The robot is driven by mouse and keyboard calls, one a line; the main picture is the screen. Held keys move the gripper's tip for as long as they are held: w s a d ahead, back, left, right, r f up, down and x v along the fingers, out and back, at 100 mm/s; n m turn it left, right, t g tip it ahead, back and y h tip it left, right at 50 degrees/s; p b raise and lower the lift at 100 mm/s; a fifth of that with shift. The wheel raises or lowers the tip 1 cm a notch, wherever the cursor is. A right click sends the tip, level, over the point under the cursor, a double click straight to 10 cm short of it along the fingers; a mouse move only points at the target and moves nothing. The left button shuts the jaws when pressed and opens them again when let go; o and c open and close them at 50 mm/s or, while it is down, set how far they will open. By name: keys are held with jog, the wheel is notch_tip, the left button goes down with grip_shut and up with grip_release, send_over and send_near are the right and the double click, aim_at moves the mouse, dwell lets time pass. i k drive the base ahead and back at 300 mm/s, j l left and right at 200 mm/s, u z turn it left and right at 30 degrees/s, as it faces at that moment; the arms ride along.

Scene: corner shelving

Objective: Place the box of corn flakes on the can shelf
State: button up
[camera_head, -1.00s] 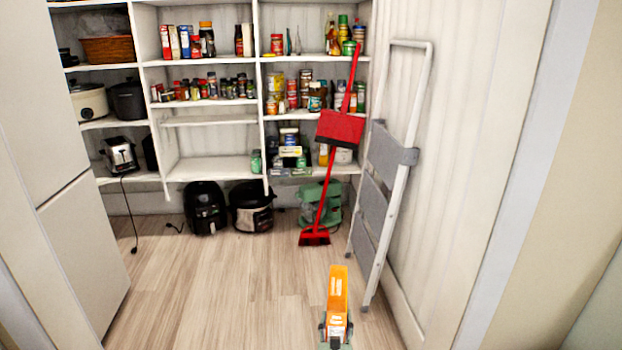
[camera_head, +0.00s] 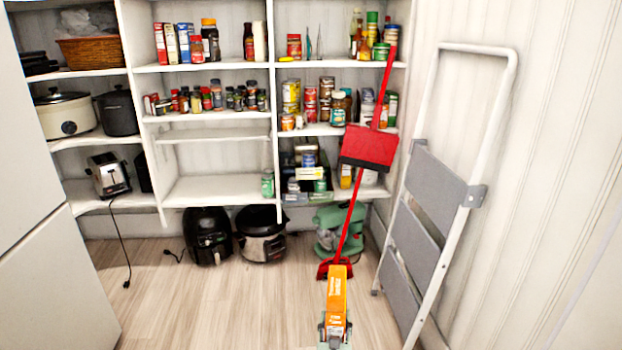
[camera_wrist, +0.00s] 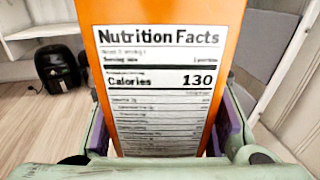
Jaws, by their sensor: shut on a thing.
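The orange box of corn flakes (camera_head: 336,297) is upright in my gripper (camera_head: 335,328) at the bottom of the head view. In the wrist view the box (camera_wrist: 230,22) shows its white nutrition label, and my gripper (camera_wrist: 165,140) is shut on it, with a finger at each side. The shelf with several cans (camera_head: 318,128) is at the back, right of centre, beyond the box and apart from it. The cans stand close together on it. The red broom and dustpan partly hide its right part.
A red dustpan (camera_head: 368,148) and broom (camera_head: 333,268) stand in front of the right shelves. A grey folding step ladder (camera_head: 440,190) leans at the right wall. An air fryer (camera_head: 207,237) and a cooker (camera_head: 261,234) sit on the floor. The middle left shelf (camera_head: 215,188) is mostly bare.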

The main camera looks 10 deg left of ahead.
aim_at(212, 189)
jog(key=i+u, duration=0.25)
jog(key=i, duration=0.3)
jog(key=i+l+u, duration=0.1)
jog(key=i+u, duration=0.2)
jog(key=i, duration=0.25)
jog(key=i+u, duration=0.9)
jog(key=i+l, duration=0.05)
jog(key=i, duration=0.05)
